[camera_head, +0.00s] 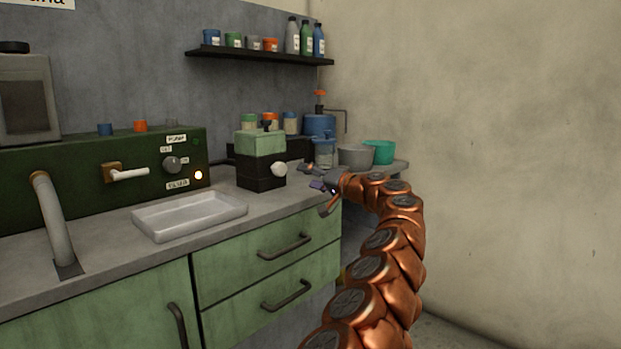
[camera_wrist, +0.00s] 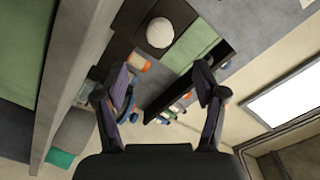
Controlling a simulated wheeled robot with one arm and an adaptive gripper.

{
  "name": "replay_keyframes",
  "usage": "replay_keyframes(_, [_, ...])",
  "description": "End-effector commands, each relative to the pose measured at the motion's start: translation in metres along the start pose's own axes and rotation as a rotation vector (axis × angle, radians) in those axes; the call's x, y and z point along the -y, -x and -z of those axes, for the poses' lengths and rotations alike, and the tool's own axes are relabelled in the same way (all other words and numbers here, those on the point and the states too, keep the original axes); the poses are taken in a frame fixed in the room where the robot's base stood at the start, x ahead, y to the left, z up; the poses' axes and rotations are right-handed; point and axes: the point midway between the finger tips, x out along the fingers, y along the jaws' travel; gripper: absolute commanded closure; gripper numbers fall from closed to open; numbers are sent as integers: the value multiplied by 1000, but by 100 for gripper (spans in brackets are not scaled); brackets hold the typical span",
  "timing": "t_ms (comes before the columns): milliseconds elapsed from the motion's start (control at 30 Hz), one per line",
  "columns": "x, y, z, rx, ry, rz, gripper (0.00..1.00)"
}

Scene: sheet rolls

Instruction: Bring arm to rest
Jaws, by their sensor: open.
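My copper-coloured segmented arm rises from the bottom of the head view and bends left toward the counter. My gripper (camera_head: 318,189) is at the counter's right front, just right of the green and black device (camera_head: 261,162) with a white knob. In the wrist view my gripper (camera_wrist: 160,92) shows two dark fingers spread apart with nothing between them. The device's white knob (camera_wrist: 160,32) and pale green top (camera_wrist: 192,45) show beyond the fingers there.
A white tray (camera_head: 190,224) lies on the counter. A green control panel (camera_head: 60,178) with a lever stands at left. A grey bowl (camera_head: 355,155) and a teal bowl (camera_head: 379,151) stand behind my gripper. A shelf (camera_head: 262,57) holds bottles and jars. The right wall is bare.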

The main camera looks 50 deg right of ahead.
Motion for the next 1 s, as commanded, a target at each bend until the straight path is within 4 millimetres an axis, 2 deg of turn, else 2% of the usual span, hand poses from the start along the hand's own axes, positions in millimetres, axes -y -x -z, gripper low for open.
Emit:
replay_keyframes(667, [4, -2, 0, 6, 1, 3, 30])
replay_keyframes(767, [26, -11, -4, 36, -1, 25, 30])
replay_keyframes(833, [53, -22, -11, 78, -5, 53, 30])
replay_keyframes(867, [68, -27, -15, 102, -9, 68, 30])
replay_keyframes(1000, [148, -50, -43, 230, -9, 141, 30])
